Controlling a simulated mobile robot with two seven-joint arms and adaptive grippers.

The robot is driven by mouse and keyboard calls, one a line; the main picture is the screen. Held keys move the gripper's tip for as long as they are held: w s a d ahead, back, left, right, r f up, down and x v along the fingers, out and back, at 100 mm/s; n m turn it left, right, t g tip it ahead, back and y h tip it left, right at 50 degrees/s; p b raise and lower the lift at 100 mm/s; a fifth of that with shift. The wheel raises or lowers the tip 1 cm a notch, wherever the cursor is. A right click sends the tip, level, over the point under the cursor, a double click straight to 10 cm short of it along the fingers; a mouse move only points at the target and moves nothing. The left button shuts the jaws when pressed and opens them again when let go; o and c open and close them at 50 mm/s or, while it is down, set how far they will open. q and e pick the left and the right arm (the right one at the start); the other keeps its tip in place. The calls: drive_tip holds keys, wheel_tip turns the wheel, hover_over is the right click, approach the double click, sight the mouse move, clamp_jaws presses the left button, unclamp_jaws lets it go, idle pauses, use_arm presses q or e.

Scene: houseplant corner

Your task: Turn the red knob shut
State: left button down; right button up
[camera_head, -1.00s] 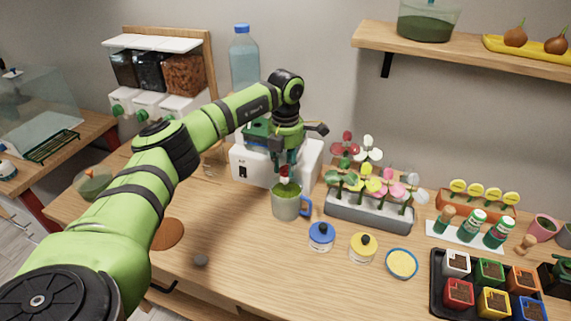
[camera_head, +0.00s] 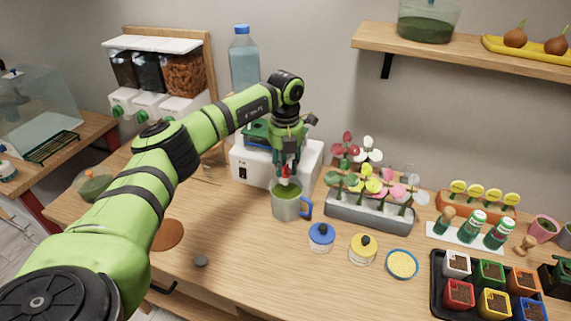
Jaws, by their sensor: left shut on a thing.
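The red knob (camera_head: 286,170) shows as a small red patch between the fingers of my left gripper (camera_head: 286,178), at the front of the white machine (camera_head: 242,165). The left gripper points down and is shut on the knob, with its fingers covering most of it. A grey mug (camera_head: 286,209) with a blue handle stands upright right below and holds green liquid up near its rim. The spout under the knob is too small and hidden to make out. My right gripper is not in view.
A planter (camera_head: 369,215) of flowers stands right of the mug. A blue-lidded jar (camera_head: 321,237), a yellow-lidded jar (camera_head: 362,248) and a blue-rimmed dish (camera_head: 402,264) sit in front. A water bottle (camera_head: 243,60) rises behind. The table's front middle is mostly clear.

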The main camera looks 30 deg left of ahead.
sight(285, 167)
use_arm(q)
drive_tip(key=shift+s+f, duration=0.1)
drive_tip(key=shift+f, duration=0.05)
drive_tip(key=c, duration=0.9)
unclamp_jaws()
drive_tip(key=shift+r, duration=0.2)
drive_tip(key=shift+r, duration=0.35)
wheel_tip(285, 167, up, 11)
